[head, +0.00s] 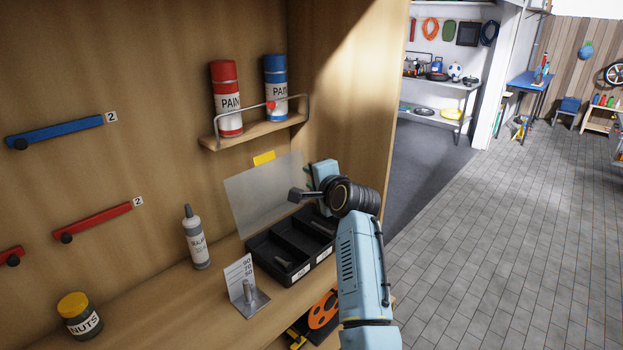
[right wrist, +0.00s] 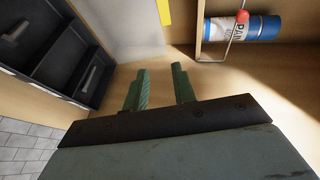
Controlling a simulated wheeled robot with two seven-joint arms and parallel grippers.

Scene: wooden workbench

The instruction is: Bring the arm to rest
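My right arm (head: 362,265) reaches in from the lower right in the head view. Its gripper (head: 309,174) is raised above the black divided box, near the cabinet's side panel. In the right wrist view the two green fingers of the gripper (right wrist: 160,80) stand apart with nothing between them. The fingertips appear clear of the box and the shelf. My left gripper is not in view.
The black box (head: 290,278) has a raised clear lid (head: 262,195) and bolt-like parts inside. A shelf (head: 255,134) holds red (head: 226,98) and blue (head: 275,80) paint cans. A bottle (head: 196,240), a card stand (head: 243,287) and a nuts jar (head: 80,316) stand left.

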